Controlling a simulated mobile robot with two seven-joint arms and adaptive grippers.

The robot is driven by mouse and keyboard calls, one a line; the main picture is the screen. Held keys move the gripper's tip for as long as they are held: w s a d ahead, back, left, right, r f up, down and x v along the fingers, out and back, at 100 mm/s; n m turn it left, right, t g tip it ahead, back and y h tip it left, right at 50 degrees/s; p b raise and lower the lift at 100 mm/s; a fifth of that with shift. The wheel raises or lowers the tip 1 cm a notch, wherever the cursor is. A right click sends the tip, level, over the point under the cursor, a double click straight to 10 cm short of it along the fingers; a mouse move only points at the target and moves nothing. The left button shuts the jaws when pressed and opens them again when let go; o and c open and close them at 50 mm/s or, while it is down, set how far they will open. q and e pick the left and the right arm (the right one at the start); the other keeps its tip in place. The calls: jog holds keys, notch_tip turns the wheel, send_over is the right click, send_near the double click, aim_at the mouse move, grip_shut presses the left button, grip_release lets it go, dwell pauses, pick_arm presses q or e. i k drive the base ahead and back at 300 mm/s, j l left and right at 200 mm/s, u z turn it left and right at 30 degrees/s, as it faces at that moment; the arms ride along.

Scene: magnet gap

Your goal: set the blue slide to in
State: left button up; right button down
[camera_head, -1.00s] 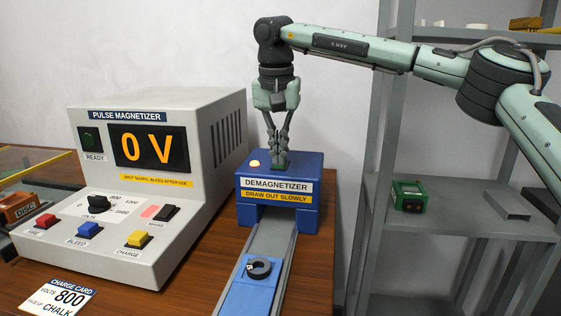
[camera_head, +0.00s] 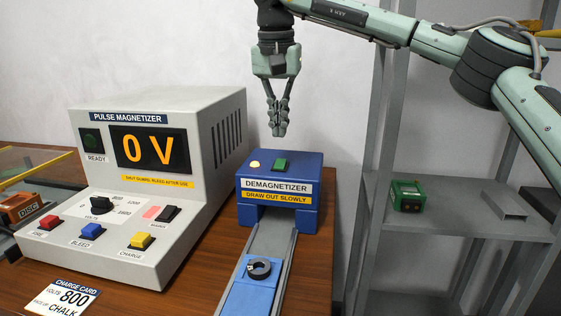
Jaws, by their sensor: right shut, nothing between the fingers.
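The blue slide (camera_head: 246,299) sits on a grey rail track (camera_head: 272,238) in front of the blue demagnetizer (camera_head: 300,213). It is at the near end of the track, outside the tunnel opening. A dark ring with a gap (camera_head: 259,269) lies on the slide. A green button (camera_head: 281,164) and a lit yellowish lamp (camera_head: 254,164) are on top of the demagnetizer. My right gripper (camera_head: 280,132) is shut and empty, pointing down above the green button and apart from it. My left gripper is not in view.
The pulse magnetizer (camera_head: 222,108) stands left of the demagnetizer, its display reading 0 V. A charge card (camera_head: 62,297) lies at the front left. A grey shelf (camera_head: 460,222) with a green device (camera_head: 406,196) is at the right. An orange-brown disc box (camera_head: 22,208) is at the far left.

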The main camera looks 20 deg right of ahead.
aim_at(247, 296)
jog(key=k+j, duration=0.15)
jog(key=k, duration=0.35)
jog(key=k+j, duration=0.15)
jog(key=k, duration=0.35)
jog(key=k+j, duration=0.15)
jog(key=k, duration=0.3)
